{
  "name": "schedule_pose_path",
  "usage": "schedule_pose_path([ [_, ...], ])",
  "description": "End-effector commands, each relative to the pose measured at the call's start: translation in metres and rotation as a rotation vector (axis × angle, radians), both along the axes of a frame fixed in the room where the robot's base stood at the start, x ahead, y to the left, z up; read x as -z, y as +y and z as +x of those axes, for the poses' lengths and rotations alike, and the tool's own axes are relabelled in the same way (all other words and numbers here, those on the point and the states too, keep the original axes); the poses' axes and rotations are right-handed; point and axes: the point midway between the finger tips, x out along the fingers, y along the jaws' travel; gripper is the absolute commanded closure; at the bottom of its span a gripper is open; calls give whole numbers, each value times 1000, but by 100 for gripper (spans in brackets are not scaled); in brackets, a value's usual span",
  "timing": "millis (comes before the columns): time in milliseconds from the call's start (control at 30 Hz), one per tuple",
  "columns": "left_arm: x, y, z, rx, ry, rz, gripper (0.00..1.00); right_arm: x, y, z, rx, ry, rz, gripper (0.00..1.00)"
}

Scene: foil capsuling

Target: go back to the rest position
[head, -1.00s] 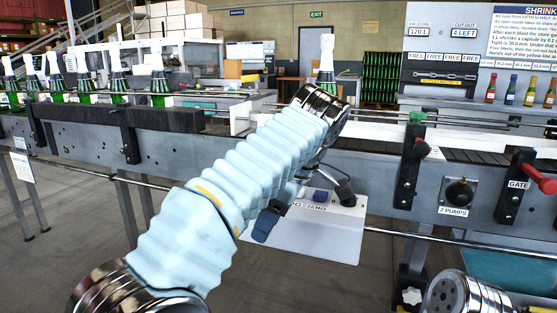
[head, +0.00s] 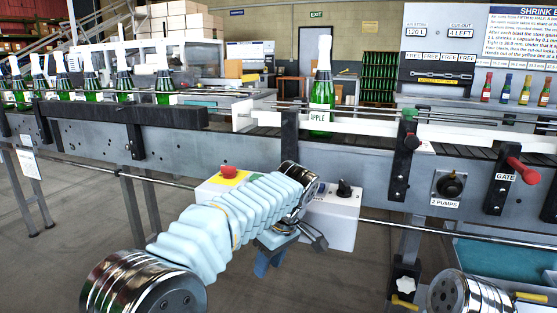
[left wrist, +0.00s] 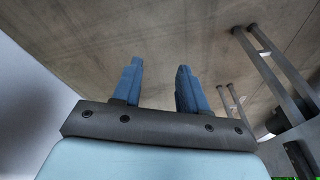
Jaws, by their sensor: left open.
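My left arm comes in from the lower left of the head view in a pale blue sleeve. My left gripper (head: 272,258) hangs low in front of the conveyor, below a white control box, with nothing in it. In the left wrist view its two blue fingers (left wrist: 158,85) stand apart with bare floor beyond them. My right gripper is not in view; only a metal joint of mine shows at the lower right of the head view.
A green bottle labelled APPLE (head: 321,95) stands upright on the conveyor (head: 350,160); several more (head: 88,75) stand at left. A red-handled gate lever (head: 520,170) and a pump knob (head: 450,184) are at right.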

Motion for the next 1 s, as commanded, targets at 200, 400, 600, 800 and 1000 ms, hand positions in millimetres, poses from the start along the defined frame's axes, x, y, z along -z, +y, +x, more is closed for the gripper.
schedule_pose_path([
  [200, 146, 19, 9, 257, 137, -134, 57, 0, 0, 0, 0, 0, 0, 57],
  [400, 310, 46, -51, 514, 189, -384, 57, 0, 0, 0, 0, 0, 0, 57],
  [600, 404, 70, -162, 656, 90, -557, 57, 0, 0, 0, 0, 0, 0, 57],
  [800, 420, 83, -227, 713, 9, -563, 57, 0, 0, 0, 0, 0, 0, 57],
  [1000, 420, 86, -237, 727, -10, -552, 57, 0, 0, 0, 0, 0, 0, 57],
])
